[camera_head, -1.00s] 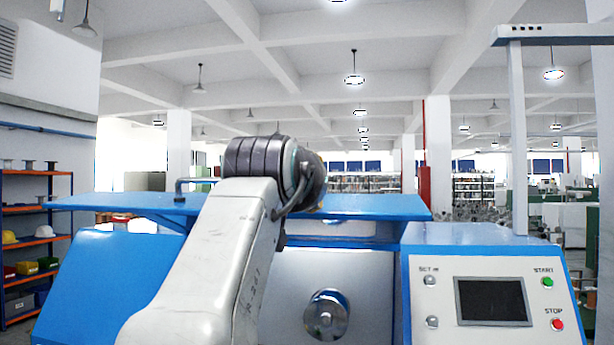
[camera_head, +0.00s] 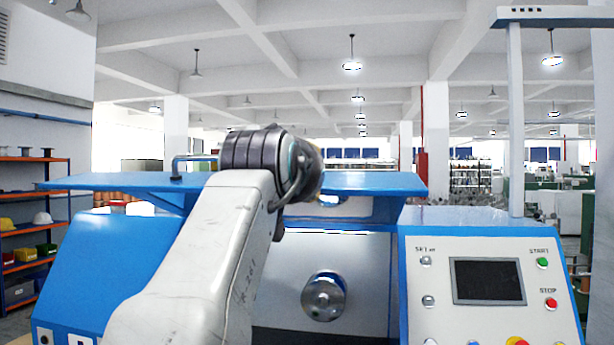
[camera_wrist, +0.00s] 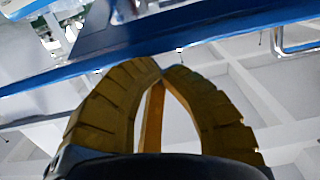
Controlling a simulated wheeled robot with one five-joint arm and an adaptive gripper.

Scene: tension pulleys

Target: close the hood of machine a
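The hood of the machine is a flat blue panel (camera_head: 375,184), raised and seen almost edge-on in the head view. A grey bar handle (camera_head: 190,158) stands on its left part. In the wrist view the blue hood edge (camera_wrist: 60,78) crosses diagonally, with the bar handle (camera_wrist: 282,40) at upper right. My gripper (camera_wrist: 161,73) has yellow ribbed fingers whose tips meet, with nothing seen between them. The tips overlap the hood edge in the picture; I cannot tell whether they touch it. In the head view my arm hides the gripper and part of the hood.
Below the hood is the machine's white front with a round metal pulley (camera_head: 324,296). A control panel (camera_head: 425,262) with a screen and buttons is at right, beside a white post (camera_head: 516,120). Shelves (camera_head: 30,225) stand at far left. The space above the hood is open.

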